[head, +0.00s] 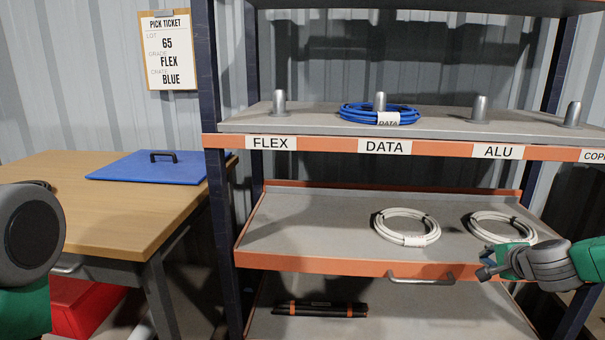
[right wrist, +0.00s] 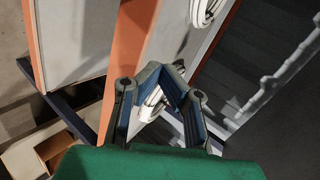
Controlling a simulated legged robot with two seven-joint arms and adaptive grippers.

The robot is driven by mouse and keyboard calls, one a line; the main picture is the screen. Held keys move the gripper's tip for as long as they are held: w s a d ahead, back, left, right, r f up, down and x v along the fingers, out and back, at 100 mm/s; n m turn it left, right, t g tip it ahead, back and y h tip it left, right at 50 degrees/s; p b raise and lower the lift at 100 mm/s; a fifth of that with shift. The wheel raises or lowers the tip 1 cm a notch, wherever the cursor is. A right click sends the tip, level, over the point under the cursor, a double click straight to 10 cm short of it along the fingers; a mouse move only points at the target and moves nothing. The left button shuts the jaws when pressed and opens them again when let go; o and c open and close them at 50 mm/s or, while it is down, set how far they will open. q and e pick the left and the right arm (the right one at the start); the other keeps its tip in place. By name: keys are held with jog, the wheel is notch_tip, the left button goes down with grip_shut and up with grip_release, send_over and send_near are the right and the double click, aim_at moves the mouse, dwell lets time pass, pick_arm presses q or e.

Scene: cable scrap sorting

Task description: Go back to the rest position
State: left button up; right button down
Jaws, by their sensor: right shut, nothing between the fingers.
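My right gripper (head: 486,264) is at the right of the head view, in front of the orange front edge of the pull-out shelf (head: 330,262). Its fingers meet at their tips in the right wrist view (right wrist: 162,70), shut and empty. A white cable coil (head: 405,228) lies on that shelf, and a second white coil (head: 500,227) lies right of it, just behind my gripper. A blue coil (head: 368,114) with a DATA tag sits around the DATA peg (head: 380,101) on the upper shelf. At the left edge only part of my left arm shows; its gripper is out of view.
A wooden table (head: 100,190) with a blue board (head: 150,168) stands at left, a red bin (head: 85,308) beneath. A pick ticket (head: 168,50) reads lot 65, FLEX, BLUE. Dark rods (head: 320,310) lie on the bottom shelf. The pull-out shelf's handle (head: 420,279) sticks out near my right gripper.

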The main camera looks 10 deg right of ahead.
jog(key=s+a+f+n+g+y+p, duration=0.1)
jog(key=s+a+f+n+g+p, duration=0.1)
jog(key=s+a+f+n, duration=0.6)
jog(key=s+a+f+n+g+y+p, duration=0.25)
jog(key=s+a, duration=0.35)
jog(key=a, duration=0.5)
jog(key=s+a+f+n+g+p, duration=0.1)
jog(key=s+a+n+g, duration=0.1)
jog(key=s, duration=1.1)
jog(key=s+a+f+n+g+h+p, duration=0.1)
jog(key=s+n+g, duration=0.3)
jog(key=s, duration=0.9)
jog(key=a+f+n+p, duration=0.1)
jog(key=n, duration=0.1)
jog(key=shift+a+f+n, duration=0.15)
jog(key=shift+f+n, duration=0.05)
jog(key=shift+n, duration=0.15)
jog(key=shift+w+h, duration=0.15)
jog(key=shift+h, duration=0.1)
